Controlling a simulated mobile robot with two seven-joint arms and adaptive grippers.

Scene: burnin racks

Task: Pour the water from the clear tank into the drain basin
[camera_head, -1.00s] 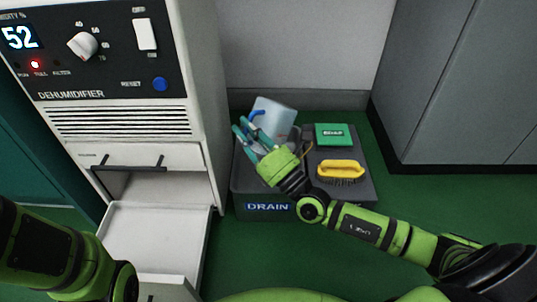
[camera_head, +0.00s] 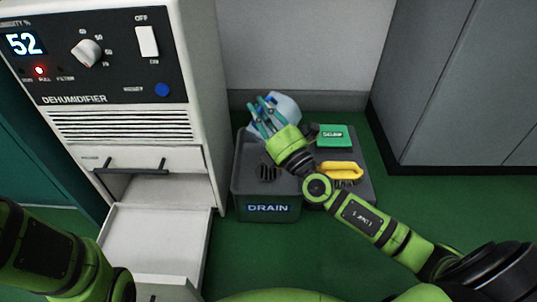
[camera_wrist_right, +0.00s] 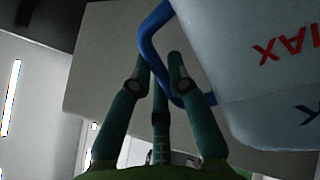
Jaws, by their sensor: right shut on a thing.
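The clear tank (camera_head: 288,107) is a pale bluish translucent container, held tilted above the back of the drain basin (camera_head: 250,210), a dark grey box labelled DRAIN. My right gripper (camera_head: 259,112) is over the basin, its teal fingers shut on the tank's blue handle. In the right wrist view, the gripper (camera_wrist_right: 160,75) has its fingers around the blue handle (camera_wrist_right: 150,42), and the tank (camera_wrist_right: 250,70) fills the right side with red MAX lettering turned over. I cannot make out water or a stream. Only my left arm shows at lower left; its gripper is out of view.
Grey cabinets (camera_head: 450,90) stand right.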

